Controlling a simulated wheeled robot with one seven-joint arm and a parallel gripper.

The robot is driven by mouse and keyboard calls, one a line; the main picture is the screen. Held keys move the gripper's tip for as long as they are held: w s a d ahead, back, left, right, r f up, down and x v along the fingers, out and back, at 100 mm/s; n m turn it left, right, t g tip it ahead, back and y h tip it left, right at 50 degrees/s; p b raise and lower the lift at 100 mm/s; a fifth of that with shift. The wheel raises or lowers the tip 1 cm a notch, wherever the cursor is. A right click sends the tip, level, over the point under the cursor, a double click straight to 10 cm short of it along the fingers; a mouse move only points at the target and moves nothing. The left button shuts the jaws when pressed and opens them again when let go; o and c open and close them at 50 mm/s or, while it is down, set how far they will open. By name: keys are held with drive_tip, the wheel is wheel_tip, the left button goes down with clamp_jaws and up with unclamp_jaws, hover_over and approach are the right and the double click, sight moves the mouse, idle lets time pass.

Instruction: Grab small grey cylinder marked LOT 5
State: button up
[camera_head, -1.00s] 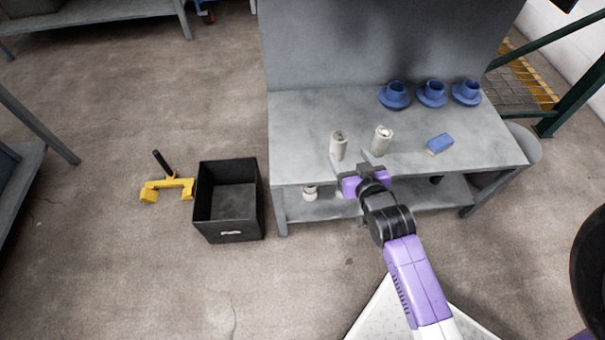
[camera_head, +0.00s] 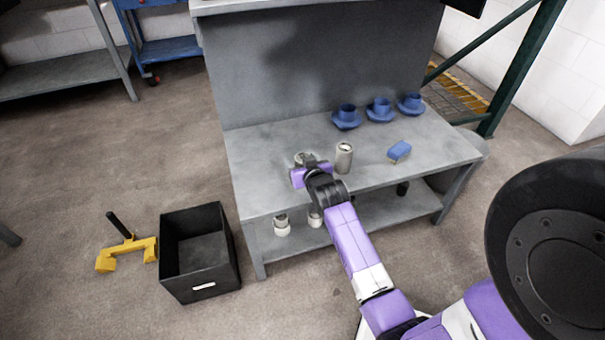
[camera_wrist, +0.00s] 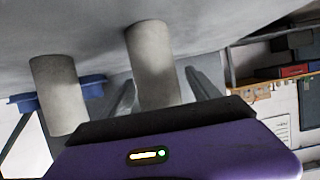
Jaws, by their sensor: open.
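Two small grey cylinders stand upright on the grey workbench top (camera_head: 265,180). The left cylinder (camera_head: 300,157) is mostly hidden behind my gripper (camera_head: 310,163) in the head view. The right cylinder (camera_head: 344,157) stands clear beside it. In the wrist view, which looks upside down, one cylinder (camera_wrist: 152,62) shows in the gap between the two fingers of my open gripper (camera_wrist: 160,88). The other cylinder (camera_wrist: 58,95) is outside the fingers, to the left. I cannot tell whether the fingers touch anything. No LOT 5 marking is legible on either cylinder.
A blue block (camera_head: 400,151) and several blue flanged parts (camera_head: 379,110) sit farther right on the bench. More pale cylinders (camera_head: 281,225) stand on the lower shelf. A black open bin (camera_head: 200,285) and a yellow tool (camera_head: 128,252) are on the floor at left.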

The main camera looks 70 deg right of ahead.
drive_tip(key=shift+w+d+f, duration=0.2)
drive_tip(key=shift+w+d, duration=0.1)
drive_tip(key=shift+d, duration=0.1)
clamp_jaws()
drive_tip(key=shift+r, duration=0.1)
